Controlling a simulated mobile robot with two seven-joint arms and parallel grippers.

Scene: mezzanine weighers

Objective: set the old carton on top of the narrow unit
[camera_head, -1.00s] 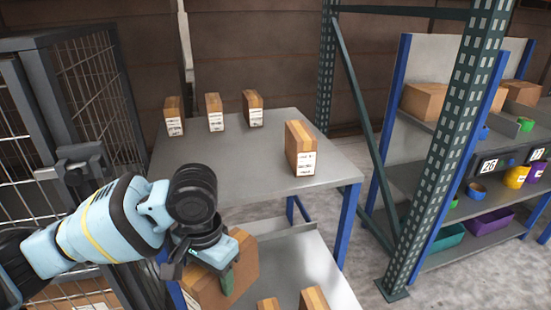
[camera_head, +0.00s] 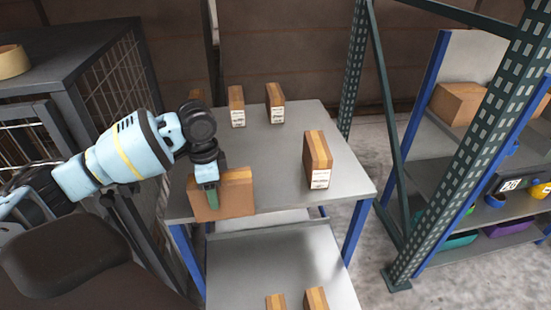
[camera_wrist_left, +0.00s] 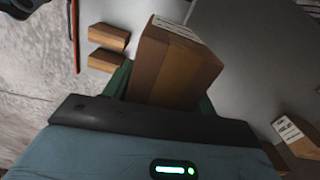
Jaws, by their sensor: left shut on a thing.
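My left gripper (camera_head: 211,196) is shut on a plain brown carton (camera_head: 237,197), with its green fingers around it. The carton is at the front left edge of the upper grey top of a blue-legged two-level unit (camera_head: 272,172). I cannot tell whether it touches that top. In the left wrist view the held carton (camera_wrist_left: 178,68) sits between the fingers (camera_wrist_left: 163,92), and a white label shows on its far end. My right gripper is not in view.
Labelled cartons stand along the back of the top (camera_head: 237,107) and at its right (camera_head: 318,160). Two more (camera_head: 316,299) are on the lower shelf. A wire cage (camera_head: 95,85) stands close at left, a green post (camera_head: 470,150) at right. The top's middle is clear.

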